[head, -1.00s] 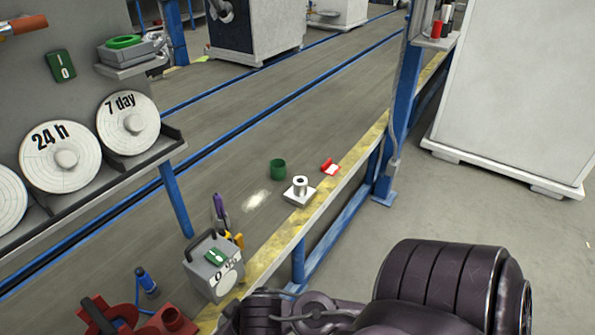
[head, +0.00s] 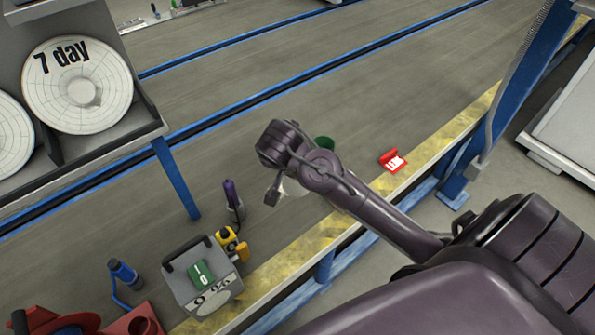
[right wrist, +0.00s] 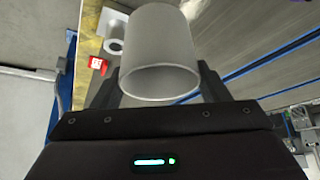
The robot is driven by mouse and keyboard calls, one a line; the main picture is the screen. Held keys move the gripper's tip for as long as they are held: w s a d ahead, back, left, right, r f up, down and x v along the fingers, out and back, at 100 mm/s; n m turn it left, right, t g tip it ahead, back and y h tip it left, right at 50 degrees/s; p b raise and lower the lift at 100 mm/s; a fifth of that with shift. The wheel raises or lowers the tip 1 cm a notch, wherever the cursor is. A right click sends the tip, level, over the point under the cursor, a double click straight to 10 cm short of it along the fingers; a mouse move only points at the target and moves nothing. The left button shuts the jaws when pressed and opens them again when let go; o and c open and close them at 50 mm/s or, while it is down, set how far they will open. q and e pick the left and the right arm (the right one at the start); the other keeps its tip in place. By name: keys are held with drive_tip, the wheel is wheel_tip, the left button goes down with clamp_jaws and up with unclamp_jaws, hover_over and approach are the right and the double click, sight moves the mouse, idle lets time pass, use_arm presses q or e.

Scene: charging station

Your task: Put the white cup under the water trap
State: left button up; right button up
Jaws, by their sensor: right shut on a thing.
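The white cup (right wrist: 160,45) fills the upper middle of the right wrist view, its round rim facing the camera. My right gripper (right wrist: 159,83) is shut on it, with one dark finger on each side. In the head view my right arm reaches from the lower right over the bench, and the gripper (head: 276,190) is partly hidden behind the wrist. The cup cannot be clearly made out there. I cannot identify the water trap in either view. My left gripper is not in view.
A grey box with a handle (head: 195,255), a purple-handled tool (head: 232,198) and a blue tool (head: 125,273) stand left of my arm.

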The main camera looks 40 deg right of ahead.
drive_tip(key=shift+f, duration=0.45)
wheel_tip(320, 180, down, 18)
drive_tip(key=b, duration=0.3)
drive_tip(key=shift+d+f, duration=0.1)
drive_tip(key=shift+f, duration=0.45)
drive_tip(key=o, duration=0.9)
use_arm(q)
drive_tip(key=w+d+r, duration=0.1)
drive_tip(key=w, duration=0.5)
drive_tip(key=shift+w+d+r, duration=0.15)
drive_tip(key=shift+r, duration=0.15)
use_arm(e)
drive_tip(key=shift+o, duration=0.4)
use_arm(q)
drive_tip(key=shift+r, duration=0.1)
